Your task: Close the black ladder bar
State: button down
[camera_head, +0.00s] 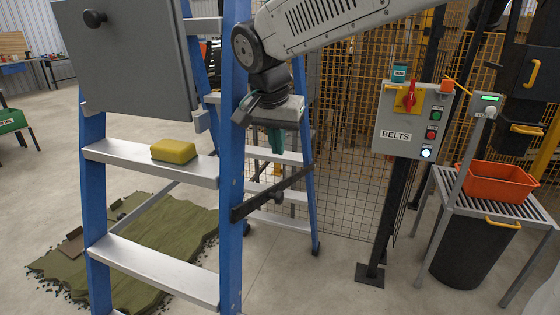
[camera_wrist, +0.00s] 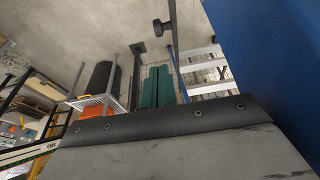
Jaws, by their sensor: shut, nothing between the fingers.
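The blue stepladder (camera_head: 229,200) stands with its front and rear legs spread apart. The black ladder bar (camera_head: 275,192) slants from a dark end at the front right leg up toward the rear right leg. I cannot tell whether its upper end touches the rear leg. My gripper (camera_head: 276,151) points down just above the bar, right of the front leg, with its green fingers together and empty. A gap shows between fingertips and bar. The fingers also show side by side in the wrist view (camera_wrist: 158,86), beside the ladder's blue leg (camera_wrist: 262,55).
A yellow sponge-like block (camera_head: 174,151) lies on a step. A grey panel (camera_head: 127,50) hangs on the ladder front. A BELTS control box (camera_head: 405,145) and a rack with an orange bin (camera_head: 497,183) stand right.

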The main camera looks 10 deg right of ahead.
jog(key=r, duration=0.2)
jog(key=g+y, duration=0.1)
jog(key=g, duration=0.1)
send_over(281, 192)
jog(key=w, duration=0.2)
notch_tip(281, 192, down, 8)
jog(key=f, duration=0.1)
jog(key=s+f, duration=0.1)
jog(key=f, duration=0.1)
jog(key=shift+s+d+f, duration=0.15)
jog(key=shift+f, duration=0.15)
jog(key=shift+s+f, duration=0.15)
jog(key=shift+f, duration=0.3)
